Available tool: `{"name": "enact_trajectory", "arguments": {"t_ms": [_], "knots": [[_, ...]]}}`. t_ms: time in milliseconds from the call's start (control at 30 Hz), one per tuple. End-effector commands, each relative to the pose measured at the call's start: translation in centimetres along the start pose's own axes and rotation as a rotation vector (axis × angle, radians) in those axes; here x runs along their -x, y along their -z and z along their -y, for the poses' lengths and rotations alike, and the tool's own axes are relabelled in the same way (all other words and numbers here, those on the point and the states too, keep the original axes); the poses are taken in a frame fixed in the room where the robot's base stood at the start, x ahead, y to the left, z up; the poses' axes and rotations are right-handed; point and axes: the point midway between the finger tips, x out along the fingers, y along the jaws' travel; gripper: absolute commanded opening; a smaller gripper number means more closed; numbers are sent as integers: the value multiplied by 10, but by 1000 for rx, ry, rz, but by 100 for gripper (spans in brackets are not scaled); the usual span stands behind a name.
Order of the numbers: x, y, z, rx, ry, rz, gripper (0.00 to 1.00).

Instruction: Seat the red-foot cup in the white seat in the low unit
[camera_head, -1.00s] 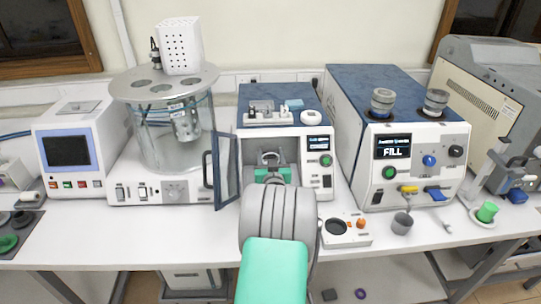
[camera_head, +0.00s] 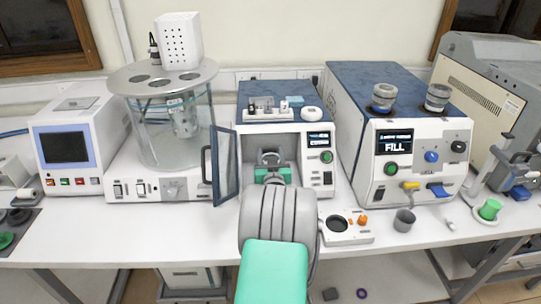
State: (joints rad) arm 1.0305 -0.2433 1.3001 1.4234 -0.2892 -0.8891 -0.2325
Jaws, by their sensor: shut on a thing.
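No red foot shows. The white seat cannot be made out inside the chamber.
A glass bath (camera_head: 165,130) stands left of the open door. A taller blue-and-white unit marked FILL (camera_head: 395,146) stands close on the right. A small white tester (camera_head: 345,228) and a grey cup (camera_head: 404,220) sit on the bench in front.

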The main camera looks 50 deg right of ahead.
Motion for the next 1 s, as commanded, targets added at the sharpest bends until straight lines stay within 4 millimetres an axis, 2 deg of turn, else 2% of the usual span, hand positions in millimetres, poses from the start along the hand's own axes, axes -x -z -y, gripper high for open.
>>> {"name": "enact_trajectory", "arguments": {"t_ms": [467, 500, 767, 1000], "knots": [[0, -3, 0, 0, 0, 0, 8], [0, -3, 0, 0, 0, 0, 56], [0, -3, 0, 0, 0, 0, 77], [1, -4, 0, 0, 0, 2, 78]]}}
